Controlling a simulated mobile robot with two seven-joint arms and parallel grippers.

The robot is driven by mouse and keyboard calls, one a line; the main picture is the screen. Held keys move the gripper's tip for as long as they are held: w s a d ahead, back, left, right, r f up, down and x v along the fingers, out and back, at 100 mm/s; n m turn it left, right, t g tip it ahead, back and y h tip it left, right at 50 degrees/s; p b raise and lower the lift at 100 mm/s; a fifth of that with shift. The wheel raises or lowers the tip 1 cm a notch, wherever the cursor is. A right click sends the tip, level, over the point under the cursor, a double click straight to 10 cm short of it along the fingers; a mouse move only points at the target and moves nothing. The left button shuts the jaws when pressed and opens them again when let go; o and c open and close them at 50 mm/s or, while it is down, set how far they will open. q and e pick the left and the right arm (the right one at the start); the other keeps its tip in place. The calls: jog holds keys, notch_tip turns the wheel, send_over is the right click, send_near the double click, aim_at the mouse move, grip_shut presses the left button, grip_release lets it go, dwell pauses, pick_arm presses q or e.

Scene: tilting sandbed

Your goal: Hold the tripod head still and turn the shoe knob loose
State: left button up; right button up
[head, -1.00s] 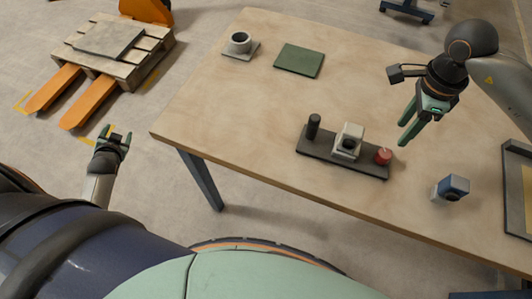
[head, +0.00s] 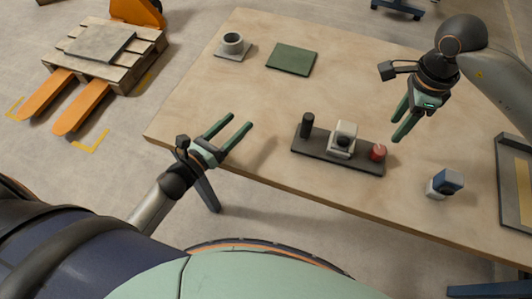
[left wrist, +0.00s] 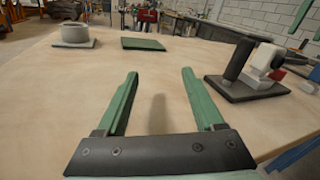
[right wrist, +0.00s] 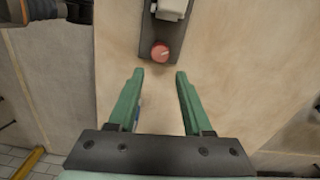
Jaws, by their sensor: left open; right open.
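The tripod head stands on the table as a dark base plate (head: 312,154) with a black upright handle (head: 307,124), a pale block-like head (head: 344,136) and a red knob (head: 378,152) at its right end. The red knob also shows in the right wrist view (right wrist: 160,52), ahead of the fingers. My left gripper (head: 232,127) is open and empty, over the table's near left edge, left of the base plate. In the left wrist view the handle (left wrist: 239,60) is at the right. My right gripper (head: 399,121) is open and empty, above and behind the knob, apart from it.
A blue and white block (head: 446,183) sits right of the base plate. A grey cup-like part on a plate (head: 232,44) and a green mat (head: 291,59) lie at the back left. A framed tray (head: 501,185) is at the right edge. The table's middle is clear.

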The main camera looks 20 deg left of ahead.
aim_at(302, 132)
pick_arm(q)
jog(key=s+d+m+h, duration=0.1)
jog(key=d+m, duration=0.1)
jog(key=d, duration=0.1)
jog(key=s+d+m+g+h, duration=0.1)
jog(key=s+d, duration=0.1)
jog(key=d, duration=0.2)
jog(key=s+d+m+h, duration=0.1)
jog(key=s+d+m, duration=0.1)
jog(key=d, duration=0.1)
jog(key=shift+s+d+r+m+g+h, duration=0.25)
jog(key=shift+d+m+g+h, duration=0.05)
jog(key=shift+g+h, duration=0.1)
jog(key=x, duration=1.2)
jog(key=shift+w+d, duration=0.1)
grip_shut()
